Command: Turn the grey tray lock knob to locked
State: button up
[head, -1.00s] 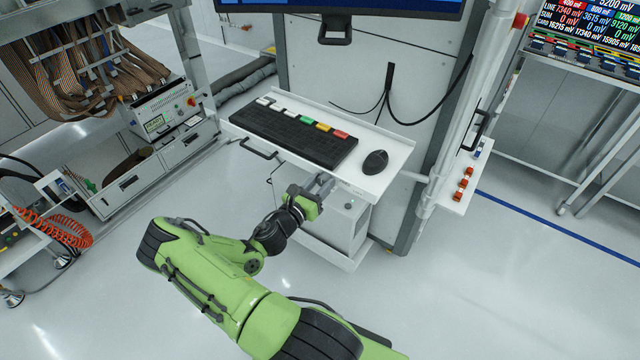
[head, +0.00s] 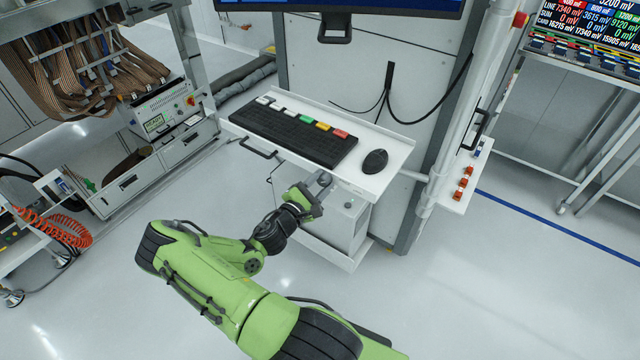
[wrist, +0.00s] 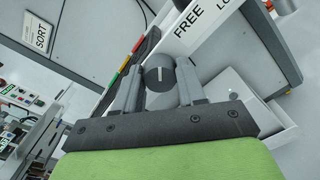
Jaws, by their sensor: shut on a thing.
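The grey lock knob (wrist: 160,71) shows in the wrist view as a dark round knob with a short white line on its face. It sits between the two grey fingers of my gripper (wrist: 160,82), which is shut on it. The knob is by the front edge of the keyboard tray (head: 372,183), beside a white label (wrist: 188,25) reading "FREE" and, partly cut off, "LO". In the head view my gripper (head: 322,182) is at the tray's front edge, and the knob cannot be made out there.
A black keyboard (head: 295,135) with coloured keys and a mouse (head: 375,161) lie on the tray. A tray handle (head: 258,148) is to the left. A white box (head: 347,222) stands below the tray, close to my gripper. The floor in front is clear.

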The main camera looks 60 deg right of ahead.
jog(key=m+b, duration=0.1)
jog(key=m, duration=0.3)
jog(key=shift+f+m, duration=0.1)
jog(key=shift+m, duration=0.2)
jog(key=shift+m+b, duration=0.55)
jog(key=shift+m, duration=1.05)
jog(key=o, duration=1.1)
jog(key=a, duration=0.5)
jog(key=w+a+p, duration=0.1)
jog(key=a, duration=0.4)
jog(key=w+a, duration=0.1)
jog(key=a, duration=0.4)
jog(key=shift+w+a+p, duration=0.2)
jog(key=shift+a+p, duration=0.15)
jog(key=shift+p, duration=0.05)
